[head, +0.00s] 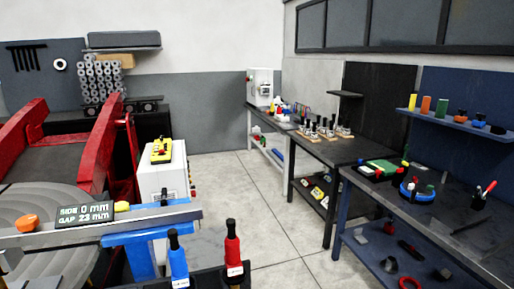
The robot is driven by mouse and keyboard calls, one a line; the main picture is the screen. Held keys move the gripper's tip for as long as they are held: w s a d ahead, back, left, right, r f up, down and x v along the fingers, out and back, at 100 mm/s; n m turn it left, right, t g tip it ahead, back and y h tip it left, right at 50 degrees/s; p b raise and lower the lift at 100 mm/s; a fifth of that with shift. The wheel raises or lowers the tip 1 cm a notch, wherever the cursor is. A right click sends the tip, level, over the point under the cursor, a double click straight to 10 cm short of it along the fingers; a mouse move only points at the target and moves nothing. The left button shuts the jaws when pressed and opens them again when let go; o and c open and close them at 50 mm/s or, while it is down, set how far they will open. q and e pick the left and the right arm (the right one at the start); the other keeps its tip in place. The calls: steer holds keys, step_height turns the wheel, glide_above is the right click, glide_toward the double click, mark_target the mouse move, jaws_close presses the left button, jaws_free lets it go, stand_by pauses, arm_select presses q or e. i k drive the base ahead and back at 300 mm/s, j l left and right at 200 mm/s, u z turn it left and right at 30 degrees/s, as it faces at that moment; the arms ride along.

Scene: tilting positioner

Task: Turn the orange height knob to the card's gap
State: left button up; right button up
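The orange knob (26,222) sits on a long grey metal bar (150,217) at the lower left. A dark display (84,214) on the bar reads "SIDE 0 mm" and "GAP 23 mm". A yellow knob (121,207) stands just right of the display. A blue bracket (140,256) is under the bar. I cannot make out a card with a gap value in this view. Neither of my grippers shows, so nothing is seen touching the orange knob.
A grey round table (35,200) between red frames (118,135) fills the left. A blue-handled tool (178,262) and a red-handled tool (232,250) stand at the bottom. A white cabinet (160,190) stands behind the bar. Workbenches (440,220) line the right; mid-floor is clear.

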mark_target(28, 223)
steer(key=j+u, duration=0.1)
steer(key=u, duration=0.25)
steer(key=k+j+u, duration=0.1)
steer(key=u, duration=0.25)
steer(key=j+u, duration=0.1)
steer(key=u, duration=0.3)
